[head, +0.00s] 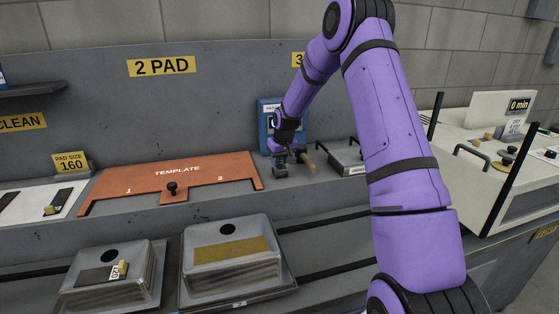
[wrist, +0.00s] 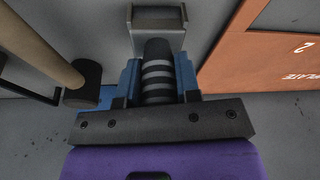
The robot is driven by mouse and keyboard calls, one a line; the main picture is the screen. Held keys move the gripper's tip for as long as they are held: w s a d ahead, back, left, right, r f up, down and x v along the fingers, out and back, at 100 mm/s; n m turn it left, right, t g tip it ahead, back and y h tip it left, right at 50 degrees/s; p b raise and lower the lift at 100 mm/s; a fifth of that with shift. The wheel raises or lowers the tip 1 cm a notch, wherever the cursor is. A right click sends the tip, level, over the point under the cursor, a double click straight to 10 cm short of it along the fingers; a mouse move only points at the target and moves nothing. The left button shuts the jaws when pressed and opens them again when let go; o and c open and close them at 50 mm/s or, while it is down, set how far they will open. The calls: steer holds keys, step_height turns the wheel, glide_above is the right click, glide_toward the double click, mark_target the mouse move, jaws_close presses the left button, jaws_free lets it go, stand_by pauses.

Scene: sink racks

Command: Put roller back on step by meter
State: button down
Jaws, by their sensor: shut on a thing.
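My gripper (head: 281,157) is low over the grey step (head: 330,186), just in front of the blue meter (head: 266,112), whose face is partly hidden by my arm. In the wrist view my gripper's blue fingers (wrist: 159,82) are shut on the dark ribbed handle of the roller (wrist: 158,62). The roller's grey metal frame (wrist: 158,16) points away from my gripper. In the head view the roller (head: 280,171) is small and low by the step surface. I cannot tell whether it touches the step.
A wooden-handled tool with a dark end (wrist: 83,84) stands close beside my gripper. The orange template (head: 175,180) lies to the left. A grey lidded tray (head: 347,157) is to the right. Two metal pad boxes (head: 230,262) (head: 110,275) sit lower in front.

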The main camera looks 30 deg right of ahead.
steer(key=c, duration=0.8)
jaws_free()
steer(key=shift+f, duration=0.15)
steer(key=s+a+r, duration=0.3)
steer(key=s+r, duration=0.2)
steer(key=r, duration=0.6)
steer(key=s+a+r, duration=0.4)
steer(key=s+r, duration=0.2)
steer(key=r, duration=0.4)
steer(key=s+a+r+t, duration=0.1)
steer(key=s+a+r, duration=0.2)
steer(key=s, duration=0.3)
steer(key=s+a+r, duration=0.3)
steer(key=s+r, duration=0.1)
steer(key=s, duration=0.1)
steer(key=shift+n+t, duration=0.3)
steer(key=shift+t, duration=0.2)
steer(key=s+a, duration=0.1)
steer(key=s, duration=0.6)
steer(key=s+a, duration=0.2)
steer(key=s, duration=0.6)
steer(key=s+a, duration=0.2)
steer(key=s, duration=0.6)
steer(key=shift+s+a+f, duration=0.15)
steer(key=shift+s+a, duration=0.05)
steer(key=shift+s, duration=0.05)
